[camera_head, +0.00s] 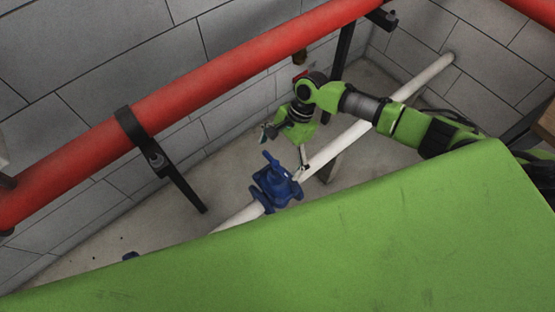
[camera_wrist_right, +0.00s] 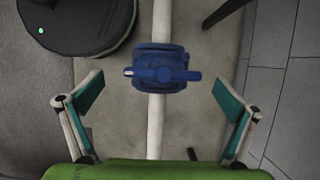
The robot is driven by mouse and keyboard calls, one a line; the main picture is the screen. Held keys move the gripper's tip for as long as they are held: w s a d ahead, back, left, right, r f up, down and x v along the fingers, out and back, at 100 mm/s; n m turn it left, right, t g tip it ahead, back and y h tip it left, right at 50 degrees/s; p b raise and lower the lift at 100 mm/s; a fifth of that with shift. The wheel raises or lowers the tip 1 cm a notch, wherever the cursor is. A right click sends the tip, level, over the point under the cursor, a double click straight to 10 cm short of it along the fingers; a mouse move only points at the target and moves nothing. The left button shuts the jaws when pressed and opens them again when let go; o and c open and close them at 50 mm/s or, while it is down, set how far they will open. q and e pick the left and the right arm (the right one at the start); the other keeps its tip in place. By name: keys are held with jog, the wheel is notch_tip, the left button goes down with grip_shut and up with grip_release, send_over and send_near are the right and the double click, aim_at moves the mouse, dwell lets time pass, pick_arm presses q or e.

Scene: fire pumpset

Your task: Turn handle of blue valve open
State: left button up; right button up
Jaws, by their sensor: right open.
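The blue valve (camera_head: 272,186) sits on a white pipe (camera_head: 341,148) in the head view, with its handle (camera_head: 271,159) sticking up and to the left. In the right wrist view the valve (camera_wrist_right: 160,56) lies ahead of the gripper, and its handle (camera_wrist_right: 178,75) lies across the pipe, pointing right. My right gripper (camera_head: 285,133) is above and behind the valve in the head view. In the right wrist view its teal fingers (camera_wrist_right: 157,104) are wide apart and empty, on either side of the pipe, and do not touch the valve. My left gripper is not in view.
A thick red pipe (camera_head: 205,78) runs along the grey block wall, held by a black bracket (camera_head: 157,158) with a post. A large green surface (camera_head: 330,235) covers the foreground and hides part of the white pipe. Bare floor (camera_head: 125,228) lies between wall and pipe.

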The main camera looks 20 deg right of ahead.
jog(key=shift+x, duration=0.9)
jog(key=shift+w+d, duration=0.1)
jog(key=shift+w, duration=0.15)
jog(key=shift+c, duration=0.7)
jog(key=shift+w, duration=0.1)
jog(key=c, duration=1)
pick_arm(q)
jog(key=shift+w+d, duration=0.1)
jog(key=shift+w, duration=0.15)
pick_arm(e)
jog(key=shift+o, duration=0.2)
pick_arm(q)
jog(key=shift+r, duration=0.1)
